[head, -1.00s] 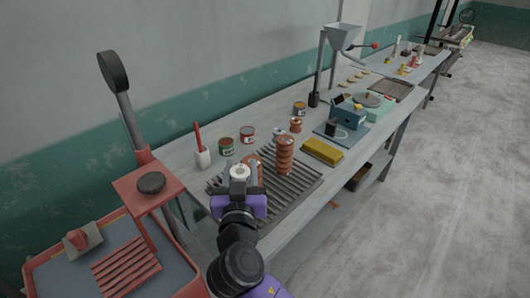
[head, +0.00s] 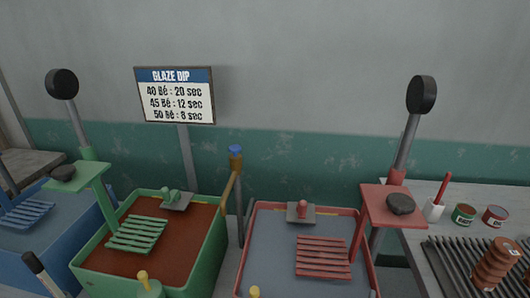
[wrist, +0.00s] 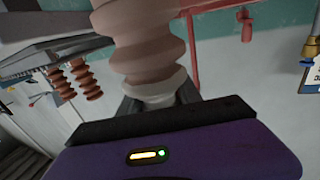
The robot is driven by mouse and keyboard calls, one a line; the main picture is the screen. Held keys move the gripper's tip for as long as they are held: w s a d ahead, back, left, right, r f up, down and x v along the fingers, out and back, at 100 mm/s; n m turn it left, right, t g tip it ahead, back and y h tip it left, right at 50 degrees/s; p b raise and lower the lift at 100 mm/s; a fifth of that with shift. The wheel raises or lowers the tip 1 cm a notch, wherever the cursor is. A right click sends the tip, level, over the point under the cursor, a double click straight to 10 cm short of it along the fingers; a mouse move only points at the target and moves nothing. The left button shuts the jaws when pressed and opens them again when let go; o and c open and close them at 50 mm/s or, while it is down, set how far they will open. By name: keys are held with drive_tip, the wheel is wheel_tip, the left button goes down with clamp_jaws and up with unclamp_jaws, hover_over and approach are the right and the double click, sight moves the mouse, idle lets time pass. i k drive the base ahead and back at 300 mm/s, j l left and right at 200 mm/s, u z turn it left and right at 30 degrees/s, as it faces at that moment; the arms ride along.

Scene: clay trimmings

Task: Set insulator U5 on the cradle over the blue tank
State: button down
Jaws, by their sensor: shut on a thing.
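The blue tank (head: 12,270) stands at the far left of the head view, cut off by the picture edge. Its blue slatted cradle (head: 25,215) shows no insulator on the part in view. My gripper (wrist: 160,98) shows in the wrist view, shut on the pale end of a pinkish-brown ribbed insulator (wrist: 140,45). The insulator's far end is cut off and no label is readable, so I cannot confirm it is U5. My gripper and the held insulator are outside the head view.
A green tank (head: 205,262) with brown glaze and a red tank (head: 368,262) stand right of the blue one. Posts with round black heads rise beside them. A bench rack (head: 450,270) at right holds a ribbed insulator (head: 495,262). A "GLAZE DIP" sign (head: 175,95) stands behind.

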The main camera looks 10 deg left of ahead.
sight(25, 212)
drive_tip(key=j+u, duration=0.25)
drive_tip(key=j, duration=1.05)
drive_tip(key=i+j+u, duration=0.1)
drive_tip(key=j+u, duration=0.15)
drive_tip(key=j, duration=0.15)
drive_tip(key=i+j+u, duration=0.35)
drive_tip(key=j+u, duration=0.15)
drive_tip(key=j, duration=0.2)
